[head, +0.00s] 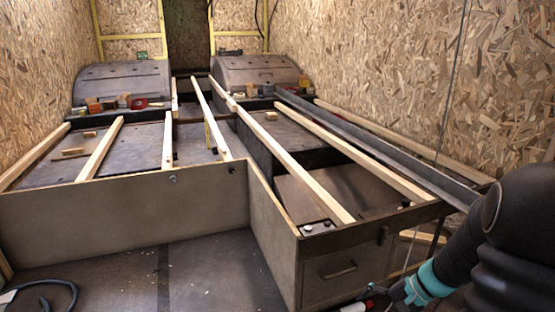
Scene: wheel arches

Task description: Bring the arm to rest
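My arm comes in at the lower right, dark with a teal band near its wrist. My gripper (378,300) is only partly in view at the bottom edge, in front of the drawer front. Its fingers are cut off or too small to make out, so whether it is open or holds something is unclear.
A low wooden box frame (120,212) with pale slats (290,160) fills the middle. A drawer front (340,275) is close to my arm. Two wheel arches (122,82) (258,75) stand at the back with small items before them. A chipboard wall (420,70) is right. Floor (200,275) is mostly clear; a dark hose (60,284) lies lower left.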

